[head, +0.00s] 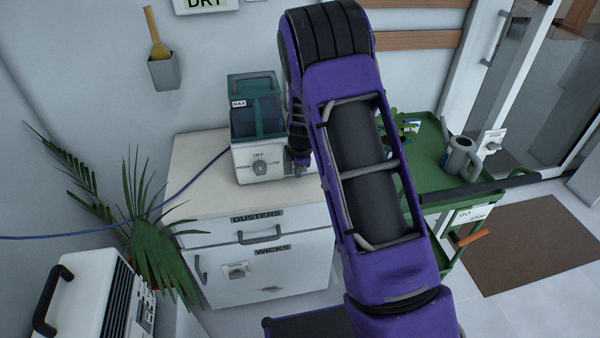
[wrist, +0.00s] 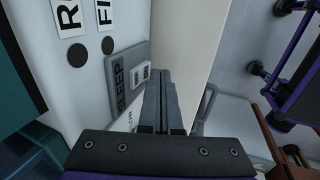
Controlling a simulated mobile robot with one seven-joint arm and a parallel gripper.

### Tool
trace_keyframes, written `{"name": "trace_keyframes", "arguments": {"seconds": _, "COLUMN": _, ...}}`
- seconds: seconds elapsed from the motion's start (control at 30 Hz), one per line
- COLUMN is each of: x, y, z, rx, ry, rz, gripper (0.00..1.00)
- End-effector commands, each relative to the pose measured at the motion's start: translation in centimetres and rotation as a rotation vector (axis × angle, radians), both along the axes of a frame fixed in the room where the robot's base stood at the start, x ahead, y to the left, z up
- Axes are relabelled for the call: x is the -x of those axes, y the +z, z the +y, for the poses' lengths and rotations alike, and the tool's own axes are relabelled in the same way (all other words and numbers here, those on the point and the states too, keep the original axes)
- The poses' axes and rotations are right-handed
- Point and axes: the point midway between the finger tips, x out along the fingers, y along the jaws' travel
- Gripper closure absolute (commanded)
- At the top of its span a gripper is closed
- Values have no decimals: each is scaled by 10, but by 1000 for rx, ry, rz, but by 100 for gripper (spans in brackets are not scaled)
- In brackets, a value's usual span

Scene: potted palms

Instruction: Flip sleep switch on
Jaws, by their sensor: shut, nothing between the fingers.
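A white machine with a teal tank (head: 258,120) stands on the cabinet top. In the wrist view, a grey plate lettered SLEEP (wrist: 119,88) is on its pale side face. A small light switch (wrist: 140,74) sits on this plate. My gripper (wrist: 160,73) is shut and empty, its fingertips just to the right of the switch in the wrist view. I cannot tell whether they touch it, nor which way the switch is set. In the head view my gripper (head: 300,168) is at the machine's right side, and my arm partly hides that side.
The cabinet (head: 205,207) has drawers marked DUSTERS and WICKS. A green cart (head: 432,172) with a watering can (head: 460,158) stands to the right. A palm (head: 150,245) and a white unit (head: 90,300) are at left. A blue cable (head: 190,185) runs to the machine.

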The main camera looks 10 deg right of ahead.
Motion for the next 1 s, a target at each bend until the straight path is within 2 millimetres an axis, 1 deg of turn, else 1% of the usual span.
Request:
{"name": "trace_keyframes", "arguments": {"seconds": 0.1, "x": -4, "y": 0, "z": 0, "rx": -1, "ry": 1, "rz": -1, "gripper": 100}}
{"name": "trace_keyframes", "arguments": {"seconds": 0.4, "x": -4, "y": 0, "z": 0, "rx": -1, "ry": 0, "rz": 0, "gripper": 100}}
{"name": "trace_keyframes", "arguments": {"seconds": 0.67, "x": -8, "y": -10, "z": -1, "rx": -1, "ry": -3, "rz": -60, "gripper": 100}}
{"name": "trace_keyframes", "arguments": {"seconds": 0.7, "x": -8, "y": -2, "z": 0, "rx": -1, "ry": -2, "rz": -55, "gripper": 100}}
{"name": "trace_keyframes", "arguments": {"seconds": 1.0, "x": -8, "y": 1, "z": 0, "rx": 0, "ry": -1, "rz": -54, "gripper": 100}}
